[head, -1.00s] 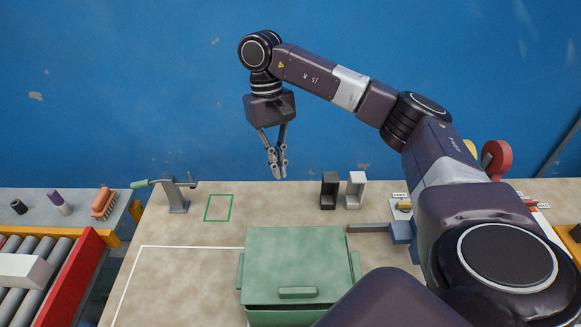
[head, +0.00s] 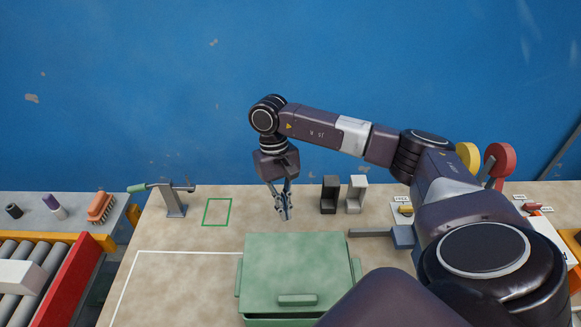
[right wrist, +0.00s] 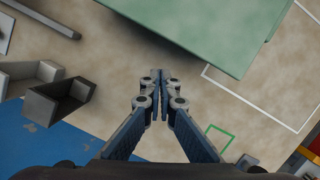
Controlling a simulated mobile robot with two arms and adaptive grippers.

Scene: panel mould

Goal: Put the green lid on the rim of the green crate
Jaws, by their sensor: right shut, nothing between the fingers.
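The green lid (head: 300,265) lies over the top of the green crate (head: 275,322) at the front middle of the table in the head view. A dark gap shows under the lid's front edge, and I cannot tell if it sits fully on the rim. My right gripper (head: 285,217) is shut and empty, above the table behind the lid and apart from it. In the right wrist view its fingertips (right wrist: 155,75) meet below the lid's corner (right wrist: 215,35). My right arm hides the crate's front right part. My left gripper is out of view.
A black holder (head: 329,195) and a white holder (head: 356,194) stand behind the crate to the right. A clamp-like tool (head: 174,200) stands at the back left beside a green outlined square (head: 217,212). A roller conveyor (head: 30,262) is at far left. The table's left part is clear.

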